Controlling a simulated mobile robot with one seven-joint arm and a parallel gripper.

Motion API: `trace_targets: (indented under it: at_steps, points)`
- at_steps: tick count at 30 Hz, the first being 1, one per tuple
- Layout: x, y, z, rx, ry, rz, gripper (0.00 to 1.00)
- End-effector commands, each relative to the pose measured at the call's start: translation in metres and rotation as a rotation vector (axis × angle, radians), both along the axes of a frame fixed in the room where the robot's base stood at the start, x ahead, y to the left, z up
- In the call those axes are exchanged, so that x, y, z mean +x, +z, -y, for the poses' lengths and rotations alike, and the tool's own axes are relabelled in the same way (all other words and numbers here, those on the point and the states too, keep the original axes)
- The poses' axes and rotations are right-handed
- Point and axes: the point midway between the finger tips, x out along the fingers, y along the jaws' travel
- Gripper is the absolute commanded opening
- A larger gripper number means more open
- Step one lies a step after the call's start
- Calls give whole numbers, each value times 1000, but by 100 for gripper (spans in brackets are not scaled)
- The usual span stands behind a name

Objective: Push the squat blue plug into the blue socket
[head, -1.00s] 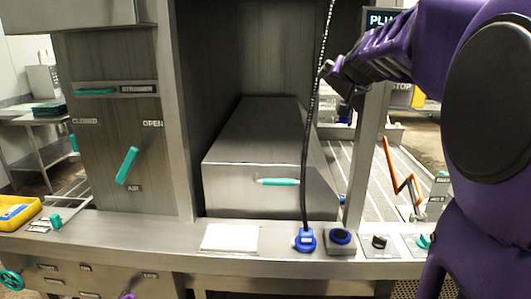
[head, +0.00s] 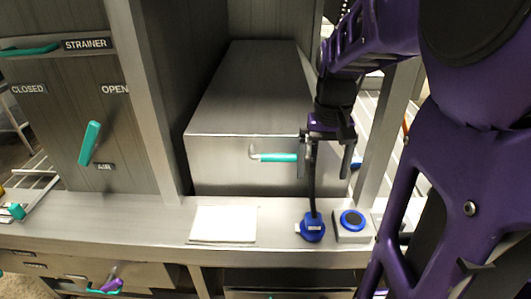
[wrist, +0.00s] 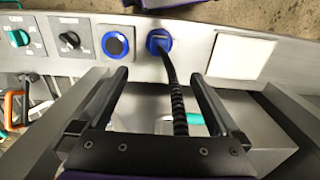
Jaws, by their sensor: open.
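The squat blue plug (head: 312,228) sits on the steel ledge, with a dark coiled cord rising from it. It also shows in the wrist view (wrist: 157,38). The blue socket (head: 352,220) is a round blue-ringed fitting on a pale square plate just right of the plug in the head view. In the wrist view the socket (wrist: 115,45) is left of the plug. My gripper (head: 325,168) is open above the plug, pointing down, with nothing clamped. In the wrist view the cord runs between the spread fingers (wrist: 158,77). The plug's underside is hidden.
A white pad (head: 223,224) lies on the ledge left of the plug. A steel box (head: 240,150) with a teal handle (head: 278,158) stands behind. A steel post (head: 382,145) rises behind the socket.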

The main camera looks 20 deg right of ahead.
Motion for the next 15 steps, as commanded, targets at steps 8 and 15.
trace_targets:
  at_steps: [8, 15]
  points:
    - [-4, -1, 0, -2, 2, -14, 100]
    - [-4, -14, 0, 0, 2, -17, 100]
